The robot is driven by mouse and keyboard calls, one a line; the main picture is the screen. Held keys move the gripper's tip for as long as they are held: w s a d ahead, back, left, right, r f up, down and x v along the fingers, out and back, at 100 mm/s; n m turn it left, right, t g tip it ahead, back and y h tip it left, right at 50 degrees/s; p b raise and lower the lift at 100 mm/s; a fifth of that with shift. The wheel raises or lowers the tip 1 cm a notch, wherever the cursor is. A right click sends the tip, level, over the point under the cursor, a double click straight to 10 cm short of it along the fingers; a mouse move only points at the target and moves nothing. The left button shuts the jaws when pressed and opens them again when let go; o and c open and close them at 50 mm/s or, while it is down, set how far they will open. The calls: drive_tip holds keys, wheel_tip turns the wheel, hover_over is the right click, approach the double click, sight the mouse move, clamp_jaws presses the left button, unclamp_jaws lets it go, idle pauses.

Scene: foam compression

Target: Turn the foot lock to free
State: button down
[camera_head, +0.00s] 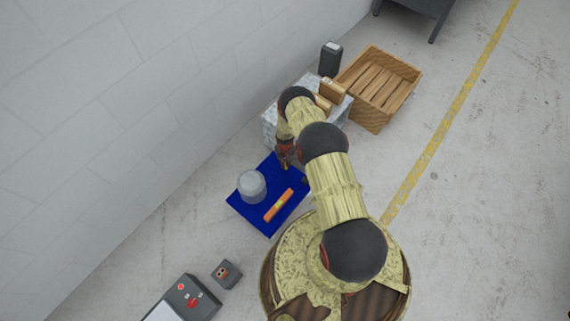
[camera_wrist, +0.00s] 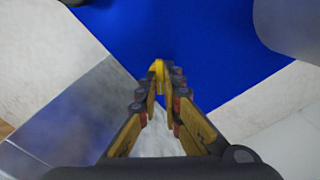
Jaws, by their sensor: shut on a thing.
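My gripper (camera_head: 285,160) reaches down at the far edge of a blue plate (camera_head: 240,200) on the floor. In the wrist view my gripper (camera_wrist: 162,95) has its two fingers close together on a small yellow piece (camera_wrist: 158,68), which may be the foot lock. The piece stands out against the blue plate (camera_wrist: 215,45). Most of it is hidden between the fingertips, so which way it is turned cannot be told.
A grey cylinder (camera_head: 251,186) and an orange bar (camera_head: 279,205) are on the plate. A speckled grey block (camera_head: 270,126), a wooden crate (camera_head: 372,118) and a dark box (camera_head: 330,58) stand behind. A control panel (camera_head: 188,298) lies in front.

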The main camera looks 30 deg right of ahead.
drive_tip(key=n, duration=0.3)
drive_tip(key=shift+n, duration=2.1)
drive_tip(key=c, duration=2)
unclamp_jaws()
wheel_tip(320, 180, up, 12)
